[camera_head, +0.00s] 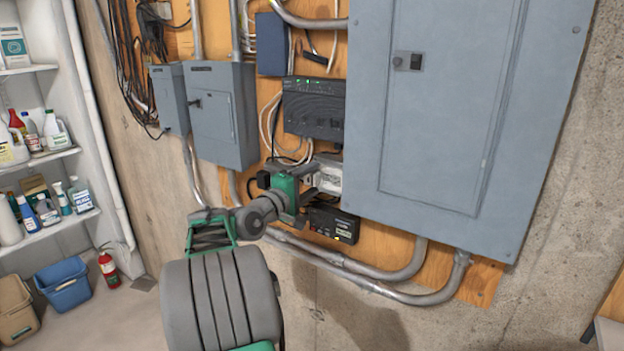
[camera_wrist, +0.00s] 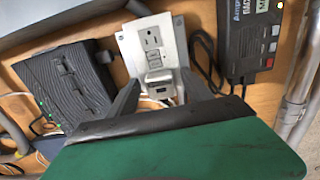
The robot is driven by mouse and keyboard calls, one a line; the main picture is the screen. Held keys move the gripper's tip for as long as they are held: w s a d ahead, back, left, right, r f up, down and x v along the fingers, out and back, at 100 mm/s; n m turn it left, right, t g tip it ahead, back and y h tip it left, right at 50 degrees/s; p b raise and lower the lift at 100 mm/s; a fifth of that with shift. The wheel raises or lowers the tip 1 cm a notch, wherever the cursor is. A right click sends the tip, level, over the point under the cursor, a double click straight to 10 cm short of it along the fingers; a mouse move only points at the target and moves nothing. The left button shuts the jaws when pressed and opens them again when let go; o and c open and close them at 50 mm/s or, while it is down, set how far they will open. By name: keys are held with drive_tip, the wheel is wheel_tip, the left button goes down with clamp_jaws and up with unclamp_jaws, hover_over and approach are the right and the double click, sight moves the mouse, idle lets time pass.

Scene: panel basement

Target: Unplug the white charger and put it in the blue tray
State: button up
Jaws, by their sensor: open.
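The white charger (camera_wrist: 159,91) sits in the lower socket of a white wall outlet (camera_wrist: 150,42) in the wrist view. My gripper (camera_wrist: 160,83) is open, with one dark finger on each side of the charger; I cannot tell whether either finger touches it. In the head view my gripper (camera_head: 308,190) is at the outlet (camera_head: 328,178), and the charger cannot be made out there. The only blue container I see is a blue bin (camera_head: 63,287) on the floor at lower left.
A black router (camera_head: 313,108) is above the outlet, and a black battery charger (camera_head: 334,223) is below it. A large grey panel (camera_head: 450,110) stands close on the right. Metal conduit (camera_head: 350,268) runs below. A tan bin (camera_head: 16,310) and fire extinguisher (camera_head: 108,270) flank the blue bin.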

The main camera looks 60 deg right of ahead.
drive_tip(key=shift+c, duration=0.5)
clamp_jaws()
idle(0.3)
drive_tip(key=shift+a, duration=0.1)
drive_tip(key=a, duration=0.2)
drive_tip(key=a+b, duration=0.1)
drive_tip(key=a, duration=0.1)
drive_tip(key=w+a, duration=0.1)
drive_tip(key=shift+a, duration=0.4)
idle(0.9)
